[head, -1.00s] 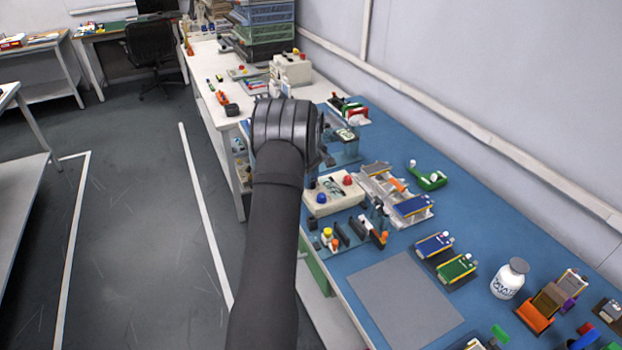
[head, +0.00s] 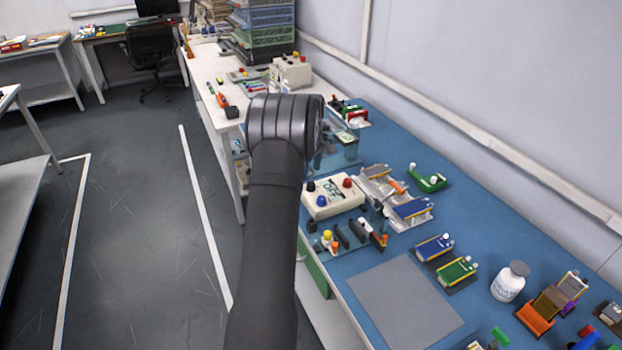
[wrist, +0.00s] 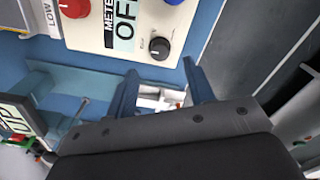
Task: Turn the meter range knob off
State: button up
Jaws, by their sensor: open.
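The meter is a cream box (head: 333,199) on the blue bench, with a red knob, a blue knob and a small black knob (head: 310,186) at its left corner. In the wrist view its face (wrist: 183,22) carries a label reading "METER OFF" (wrist: 123,22). The black knob (wrist: 159,48) there has a small pale mark; its exact setting is hard to tell. My gripper (wrist: 162,77) is open and empty. Its two blue fingers are spread below the black knob in that view, apart from it. In the head view my arm hides the fingers.
A clear stand (head: 338,150) is behind the meter, and a cell fixture (head: 398,205) is on its right. Small tools and knobs (head: 345,238) stand in front. A grey mat (head: 405,302) lies clear nearer on the bench.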

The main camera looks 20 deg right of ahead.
notch_tip(320, 180, up, 12)
dwell(0.3)
notch_tip(320, 180, down, 18)
jog(key=shift+r, duration=0.25)
dwell(0.5)
